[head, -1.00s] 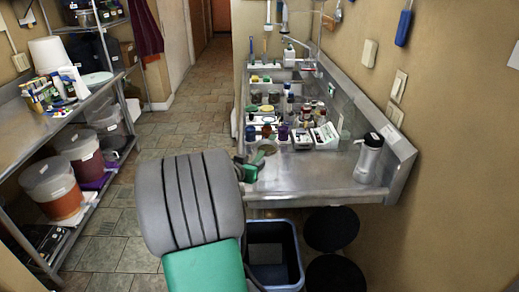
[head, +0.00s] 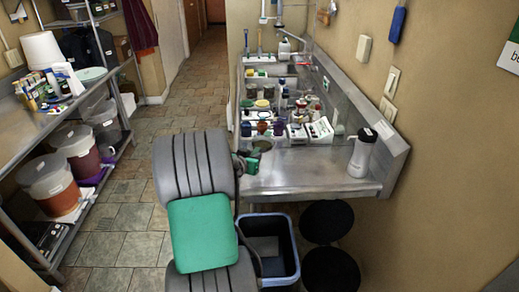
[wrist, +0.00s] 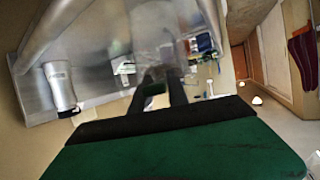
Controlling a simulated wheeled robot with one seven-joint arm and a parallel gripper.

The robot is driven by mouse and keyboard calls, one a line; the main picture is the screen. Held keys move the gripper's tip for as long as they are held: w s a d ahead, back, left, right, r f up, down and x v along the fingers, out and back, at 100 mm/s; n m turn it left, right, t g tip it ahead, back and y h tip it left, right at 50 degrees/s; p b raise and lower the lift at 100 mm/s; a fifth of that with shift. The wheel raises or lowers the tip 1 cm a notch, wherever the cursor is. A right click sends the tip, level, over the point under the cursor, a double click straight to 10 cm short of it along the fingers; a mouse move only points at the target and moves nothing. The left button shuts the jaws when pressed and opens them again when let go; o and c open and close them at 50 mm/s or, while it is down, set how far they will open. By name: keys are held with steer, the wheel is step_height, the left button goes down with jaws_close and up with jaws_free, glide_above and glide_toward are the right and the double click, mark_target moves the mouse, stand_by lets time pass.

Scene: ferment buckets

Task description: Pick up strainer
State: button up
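A small round grey-brown thing that looks like the strainer (head: 262,145) is at the counter's near left part, just beyond my gripper. It is small and partly hidden, so I cannot tell whether it lies on the counter or is held. My gripper (head: 249,162) is at the counter's left edge in the head view, mostly hidden behind my grey and green arm. In the wrist view the two dark fingers of my gripper (wrist: 165,80) point toward the steel counter with a narrow gap between them. I cannot make out clearly what is between their tips.
The steel counter (head: 300,178) holds several jars and bottles at its back and a grey-white bottle (head: 362,152) at right. A dark bin (head: 270,245) and two black stools (head: 326,222) stand below. A shelf with buckets (head: 47,182) is at left; the tiled floor between is open.

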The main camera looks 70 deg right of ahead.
jaws_close()
